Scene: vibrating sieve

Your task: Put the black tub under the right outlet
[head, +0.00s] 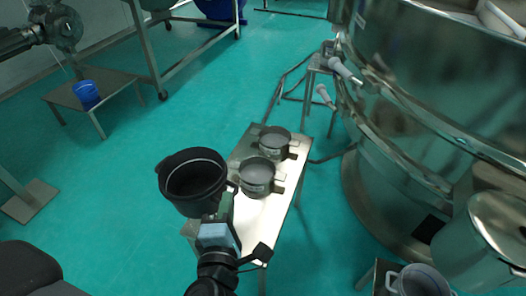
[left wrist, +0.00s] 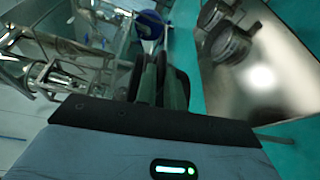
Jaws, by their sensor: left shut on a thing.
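The black tub (head: 184,205) is an open round bucket with a dark rim. My left gripper (head: 230,198) is shut on its right side, near the rim and handle. The tub is upright or only slightly tilted, at the left edge of a low metal table. I cannot tell whether its base is clear of the table. In the left wrist view, my left gripper (left wrist: 162,75) has its green fingers close together, with dark parts of the tub (left wrist: 182,88) around them. A large metal drum-shaped outlet (head: 480,245) is at the lower right. My right gripper is not in view.
The low table (head: 255,215) carries two round grey pots (head: 257,178) (head: 273,142). The sieve (head: 420,110) fills the right side. A grey tub (head: 420,280) sits at the bottom right. A blue tub (head: 87,94) stands on a stool at left. Green floor lies open between.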

